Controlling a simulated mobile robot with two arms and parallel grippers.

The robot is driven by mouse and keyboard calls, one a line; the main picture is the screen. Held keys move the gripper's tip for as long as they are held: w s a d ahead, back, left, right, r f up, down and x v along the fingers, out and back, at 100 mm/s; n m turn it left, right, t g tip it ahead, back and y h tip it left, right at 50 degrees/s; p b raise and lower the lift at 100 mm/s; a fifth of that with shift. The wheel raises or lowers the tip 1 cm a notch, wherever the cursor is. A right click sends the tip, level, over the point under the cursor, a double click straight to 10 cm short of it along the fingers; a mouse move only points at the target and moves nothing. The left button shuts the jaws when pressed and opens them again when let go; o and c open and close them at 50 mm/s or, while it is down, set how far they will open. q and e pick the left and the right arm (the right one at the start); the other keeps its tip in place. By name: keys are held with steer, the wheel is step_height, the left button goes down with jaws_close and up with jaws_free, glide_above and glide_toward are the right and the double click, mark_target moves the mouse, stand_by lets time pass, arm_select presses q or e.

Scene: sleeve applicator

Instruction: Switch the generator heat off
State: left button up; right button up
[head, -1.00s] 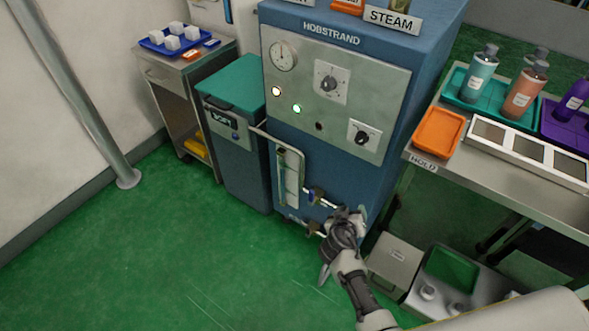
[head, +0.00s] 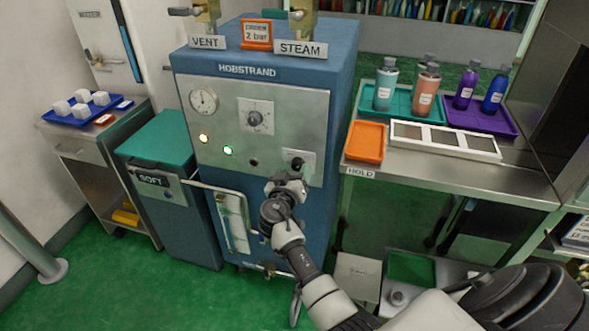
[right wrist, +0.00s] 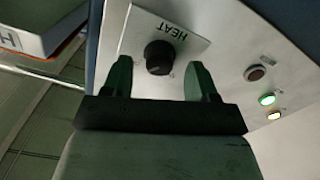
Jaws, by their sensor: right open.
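The blue Hobstrand generator (head: 255,150) stands in the middle of the head view with a steel front panel. Its black heat knob (head: 297,163) sits on a pale plate at the panel's lower right. In the right wrist view the heat knob (right wrist: 159,57) shows beside the label HEAT. My right gripper (head: 287,182) is just below the knob in the head view. In the right wrist view its two fingers (right wrist: 158,78) are apart, pointing at the panel, with the knob between and a little beyond their tips. I cannot tell whether they touch it. My left gripper is not in view.
A larger dial (head: 256,116), a gauge (head: 203,101) and lit lamps (head: 228,150) share the panel. A side table with an orange tray (head: 365,140) stands close on the right. The green floor in front is clear.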

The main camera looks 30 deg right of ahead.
steer(key=shift+w+d, duration=0.35)
steer(key=shift+d, duration=0.1)
steer(key=c, duration=0.9)
steer(key=shift+c, duration=0.2)
